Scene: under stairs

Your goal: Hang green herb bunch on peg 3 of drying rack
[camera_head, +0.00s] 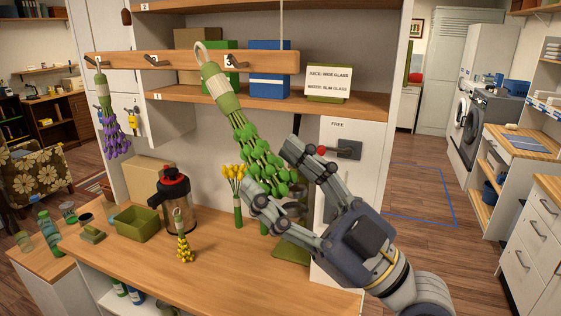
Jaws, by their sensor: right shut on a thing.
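The green herb bunch (254,146) is in my right gripper (273,172), whose fingers close around its leafy lower part. It tilts with its wrapped stem end up and to the left. Its pale loop (201,50) stands in front of the wooden bar of the drying rack (190,64), between the middle peg (155,60) and the right-hand peg (236,62). Whether the loop touches the bar or a peg, I cannot tell. A purple bunch (112,130) hangs from the left end of the rack. My left gripper is not in view.
Behind the rack, a shelf (340,101) holds a blue box (268,70) and a sign (329,78).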

